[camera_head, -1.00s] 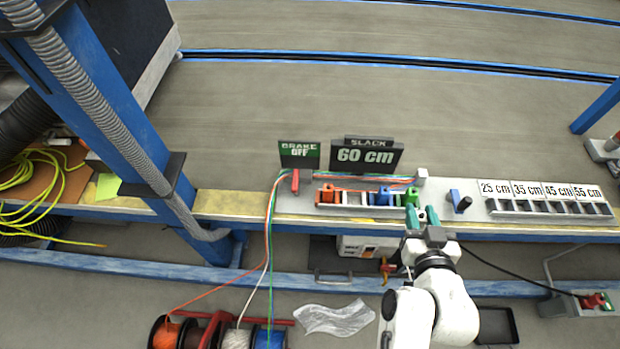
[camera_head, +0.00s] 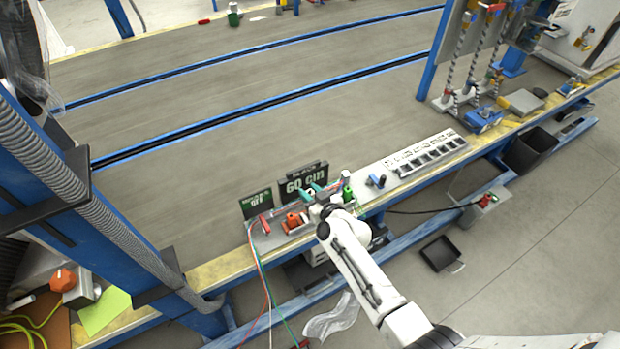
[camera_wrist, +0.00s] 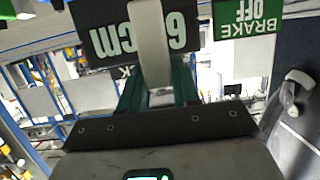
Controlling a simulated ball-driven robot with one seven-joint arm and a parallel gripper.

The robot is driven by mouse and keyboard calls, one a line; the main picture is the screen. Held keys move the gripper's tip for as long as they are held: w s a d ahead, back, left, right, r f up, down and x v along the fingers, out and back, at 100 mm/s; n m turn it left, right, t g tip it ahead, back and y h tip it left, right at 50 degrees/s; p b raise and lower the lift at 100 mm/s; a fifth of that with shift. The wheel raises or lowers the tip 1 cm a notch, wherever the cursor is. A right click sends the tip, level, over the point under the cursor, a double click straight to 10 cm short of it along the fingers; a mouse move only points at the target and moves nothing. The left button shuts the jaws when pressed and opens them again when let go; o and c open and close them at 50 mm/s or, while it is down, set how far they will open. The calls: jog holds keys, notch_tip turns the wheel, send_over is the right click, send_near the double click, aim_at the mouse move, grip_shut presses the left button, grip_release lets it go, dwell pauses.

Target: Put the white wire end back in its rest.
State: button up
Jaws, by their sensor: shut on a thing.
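My gripper (camera_head: 313,190) is over the bench in front of the 60 cm sign. In the wrist view its teal fingers (camera_wrist: 158,78) are shut on a pale block, the white wire end (camera_wrist: 150,40), which stands up between them. The wire rest row is mostly hidden behind my gripper and arm. An orange wire end (camera_head: 293,221) shows at its left and a green one (camera_head: 347,191) at its right. The white wire's own slot is not clearly visible. Thin wires (camera_head: 262,280) hang over the bench's front edge, left of the row.
The SLACK 60 cm sign (camera_head: 302,183) and the green BRAKE OFF sign (camera_head: 256,204) stand just behind the row. A red lever (camera_head: 265,226) is at its left. A blue clamp (camera_head: 376,181) and a labelled slotted rack (camera_head: 430,152) lie to the right. A blue post stands at left.

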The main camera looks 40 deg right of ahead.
jog(key=shift+w+d+r, duration=0.15)
jog(key=shift+w+d, duration=0.2)
jog(key=shift+d, duration=0.1)
notch_tip(320, 180, down, 6)
jog(key=b, duration=0.5)
jog(key=shift+r+b, duration=0.15)
jog(key=shift+b, duration=0.25)
jog(key=shift+f+b, duration=2.1)
jog(key=shift+b, duration=0.25)
dwell(1.5)
jog(key=o, duration=1.1)
jog(key=shift+s+r, duration=0.1)
